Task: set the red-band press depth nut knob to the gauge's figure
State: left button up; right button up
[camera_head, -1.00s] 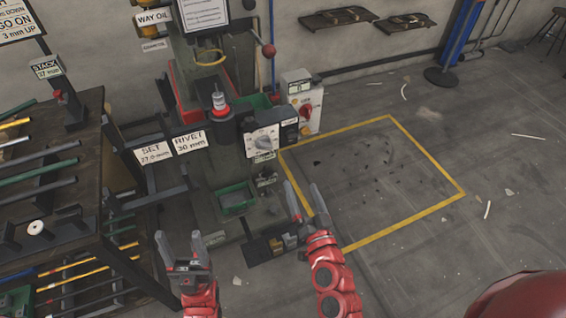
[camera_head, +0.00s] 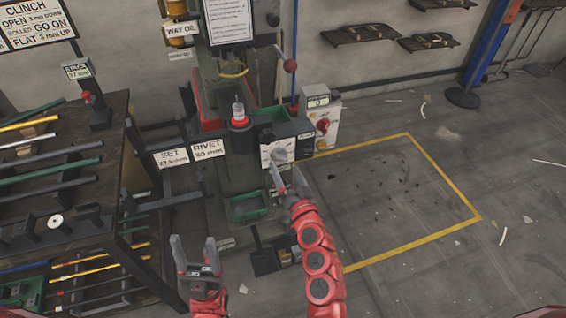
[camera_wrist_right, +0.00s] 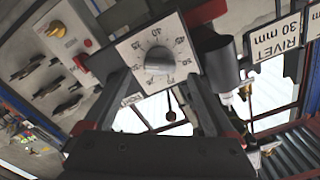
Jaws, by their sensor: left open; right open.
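A grey round knob (camera_wrist_right: 160,60) sits on a white square dial plate with figures such as 40 and 30; its pointer setting is unclear. In the head view the dial plate (camera_head: 278,148) is on the front of the press (camera_head: 238,165). My right gripper (camera_head: 287,178) is open just in front of it. In the wrist view its fingers (camera_wrist_right: 160,88) stand either side of the knob's lower part; I see no clear contact. My left gripper (camera_head: 193,252) is open and empty, low at left. The stack gauge sign (camera_head: 77,70) stands on the rack, its figure small.
Signs for set (camera_head: 171,158) and rivet (camera_head: 208,149) hang left of the dial. A grey box with a red switch (camera_head: 322,125) is close to its right. A rack of rods (camera_head: 115,185) stands at left. The yellow-outlined floor (camera_head: 395,195) is open.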

aim_at(282, 161)
jog(key=shift+x, duration=1.7)
jog(key=shift+f, duration=0.1)
jog(key=c, duration=1.4)
